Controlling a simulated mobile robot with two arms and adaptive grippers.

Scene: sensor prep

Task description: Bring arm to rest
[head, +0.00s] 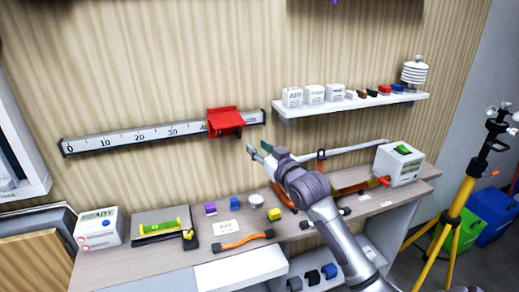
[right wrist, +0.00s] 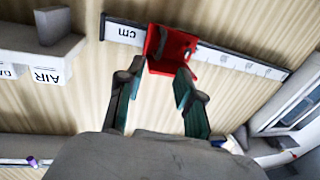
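My right arm comes up from the lower right in the head view. Its gripper (head: 259,150) is in the air in front of the wood-panelled wall, just below and right of the red slider (head: 225,122) on the wall ruler. In the right wrist view the two fingers (right wrist: 157,92) stand apart with nothing between them. The red slider (right wrist: 170,50) shows beyond the fingertips, and the gripper looks apart from it. My left gripper is in neither view.
The ruler (head: 110,141) runs along the wall. A shelf (head: 350,106) with small boxes is at right. The desk below holds a white device (head: 399,164), orange cables, small blocks and a white box (head: 98,228). A yellow tripod (head: 452,215) stands at right.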

